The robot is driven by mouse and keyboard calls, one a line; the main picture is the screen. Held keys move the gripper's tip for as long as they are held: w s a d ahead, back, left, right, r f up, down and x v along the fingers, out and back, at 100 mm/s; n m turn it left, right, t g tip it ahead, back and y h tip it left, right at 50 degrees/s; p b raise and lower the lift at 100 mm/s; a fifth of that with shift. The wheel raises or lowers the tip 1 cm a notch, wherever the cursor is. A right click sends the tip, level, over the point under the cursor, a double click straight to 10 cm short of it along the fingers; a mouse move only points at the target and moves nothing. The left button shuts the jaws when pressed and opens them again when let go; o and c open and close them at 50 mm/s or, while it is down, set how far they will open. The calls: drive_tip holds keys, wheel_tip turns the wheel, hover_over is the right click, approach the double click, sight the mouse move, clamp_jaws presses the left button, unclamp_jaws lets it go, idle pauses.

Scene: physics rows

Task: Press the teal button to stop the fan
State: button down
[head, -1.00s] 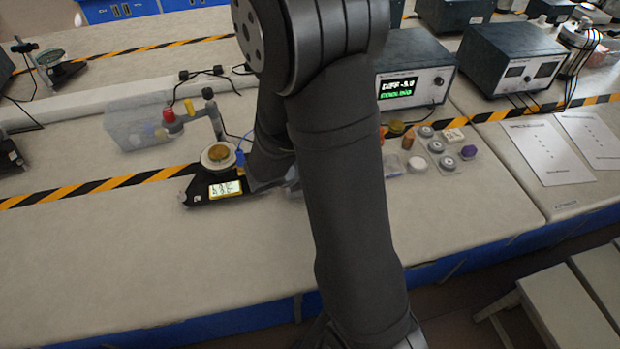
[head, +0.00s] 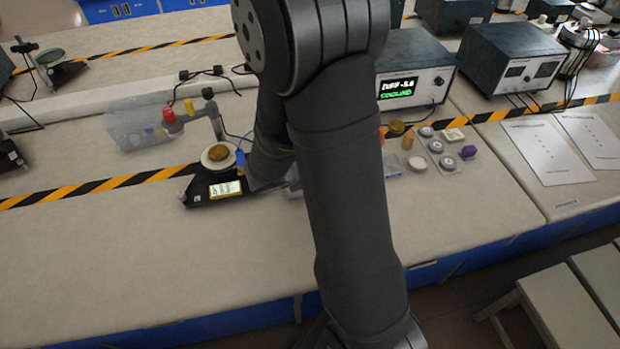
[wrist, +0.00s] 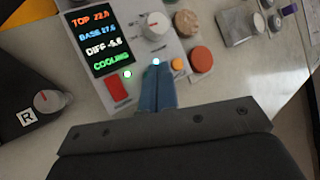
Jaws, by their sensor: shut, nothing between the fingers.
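In the wrist view, my gripper (wrist: 158,92) is shut and empty, its blue fingers over the lower part of a pale control panel (wrist: 184,78). A small lit pale-cyan spot (wrist: 156,62) shows right at the fingertips. I cannot tell if it is the teal button or if the fingers cover the button, nor whether they touch the panel. The panel's display (wrist: 101,41) reads TOP, BASE, DIFF about -5.6 and COOLING. No fan can be made out clearly.
A black-based device (head: 213,190) stands left of my arm.

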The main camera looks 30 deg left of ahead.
drive_tip(key=shift+f, duration=0.15)
idle(0.3)
drive_tip(key=shift+f, duration=0.3)
drive_tip(key=shift+f, duration=0.35)
idle(0.7)
drive_tip(key=shift+r, duration=0.8)
drive_tip(key=shift+r, duration=2.5)
